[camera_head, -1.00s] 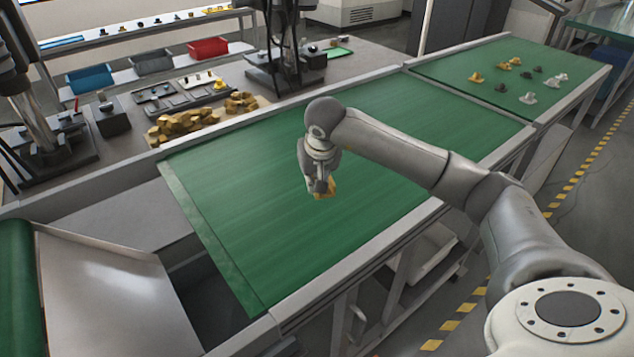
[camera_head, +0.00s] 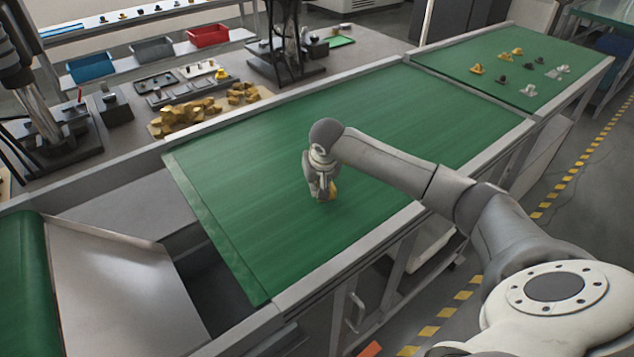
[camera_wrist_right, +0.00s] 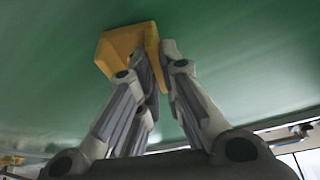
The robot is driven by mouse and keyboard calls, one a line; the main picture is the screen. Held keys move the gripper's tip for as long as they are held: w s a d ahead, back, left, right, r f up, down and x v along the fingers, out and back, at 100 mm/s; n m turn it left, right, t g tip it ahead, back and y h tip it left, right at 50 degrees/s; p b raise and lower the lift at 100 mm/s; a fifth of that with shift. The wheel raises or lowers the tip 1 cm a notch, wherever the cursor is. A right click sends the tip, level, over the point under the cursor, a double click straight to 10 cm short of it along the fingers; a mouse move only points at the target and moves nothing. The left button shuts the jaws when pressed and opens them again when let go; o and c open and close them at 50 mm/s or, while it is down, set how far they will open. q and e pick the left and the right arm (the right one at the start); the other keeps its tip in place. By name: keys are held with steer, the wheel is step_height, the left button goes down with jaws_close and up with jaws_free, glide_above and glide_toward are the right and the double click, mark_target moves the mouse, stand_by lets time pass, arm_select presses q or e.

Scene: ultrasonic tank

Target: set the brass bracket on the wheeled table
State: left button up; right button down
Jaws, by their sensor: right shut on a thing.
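The brass bracket (camera_head: 333,188) is a small yellow-gold piece at the tip of my right gripper (camera_head: 323,196). In the right wrist view the bracket (camera_wrist_right: 122,46) shows as an angular block held at the fingertips (camera_wrist_right: 154,62), which are shut on it. The green top (camera_head: 270,200) lies directly under it, near the middle. The bracket is low over this top; I cannot tell whether it touches. No wheels show clearly under the green-topped table. My left gripper is not in view.
Several brass, dark and silvery parts (camera_head: 518,68) stand on another green top at the back right. A metal chute (camera_head: 125,290) is at left. The green top around my gripper is clear.

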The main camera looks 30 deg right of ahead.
steer(key=c, duration=1.6)
jaws_free()
steer(key=shift+r+p, duration=0.2)
steer(key=shift+p, duration=0.1)
steer(key=shift+s+r+b, duration=0.1)
steer(key=shift+r+b, duration=0.15)
steer(key=shift+b, duration=0.15)
steer(key=b+v, duration=0.3)
steer(key=v, duration=0.8)
steer(key=shift+s+a, duration=0.1)
